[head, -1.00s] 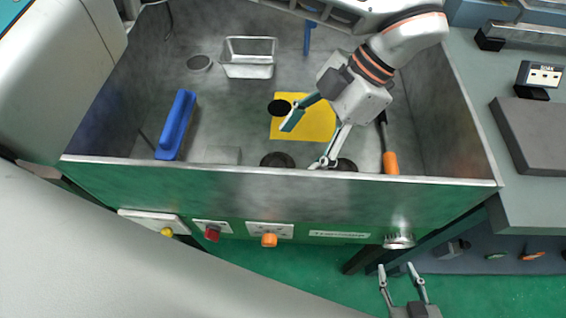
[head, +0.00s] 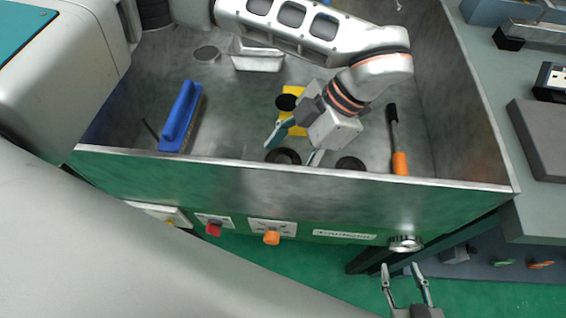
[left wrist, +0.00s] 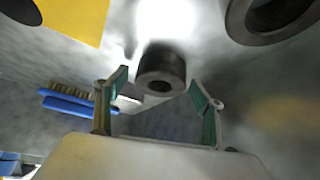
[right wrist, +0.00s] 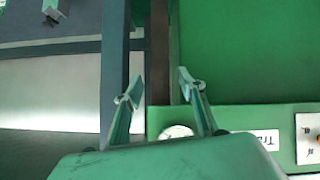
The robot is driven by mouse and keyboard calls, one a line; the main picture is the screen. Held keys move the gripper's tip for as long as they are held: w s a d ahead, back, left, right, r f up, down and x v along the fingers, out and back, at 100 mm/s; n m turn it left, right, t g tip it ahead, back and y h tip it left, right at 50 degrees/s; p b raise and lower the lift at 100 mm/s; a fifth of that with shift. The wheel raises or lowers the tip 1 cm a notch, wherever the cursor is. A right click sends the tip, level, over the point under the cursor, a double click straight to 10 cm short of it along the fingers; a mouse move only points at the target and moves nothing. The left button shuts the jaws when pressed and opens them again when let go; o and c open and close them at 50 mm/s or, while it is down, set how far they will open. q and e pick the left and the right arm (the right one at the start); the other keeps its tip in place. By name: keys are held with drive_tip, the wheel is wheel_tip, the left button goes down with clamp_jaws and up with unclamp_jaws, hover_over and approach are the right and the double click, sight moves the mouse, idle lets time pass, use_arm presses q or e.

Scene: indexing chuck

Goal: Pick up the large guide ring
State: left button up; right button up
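Two dark rings lie on the floor of the metal tray (head: 225,110). One ring (head: 283,157) is near the front wall and sits between my left fingertips in the left wrist view (left wrist: 160,72), with no visible contact. The other ring (head: 350,165) is to its right; it looks bigger and wider-holed in the left wrist view (left wrist: 270,30), but appears closer to that camera. I cannot tell which is the large guide ring. My left gripper (head: 293,148) is open, pointing down at the first ring. My right gripper (head: 403,270) is open and empty outside the tray.
A yellow sheet (head: 293,92) with a dark round thing (head: 286,102) lies behind the left gripper. A blue brush (head: 179,115) is left, an orange-handled tool (head: 399,162) right. A metal box (head: 255,58) stands at the back. The tray's front wall (head: 230,170) is close.

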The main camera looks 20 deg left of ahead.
use_arm(q)
clamp_jaws()
drive_tip(key=shift+r, duration=0.1)
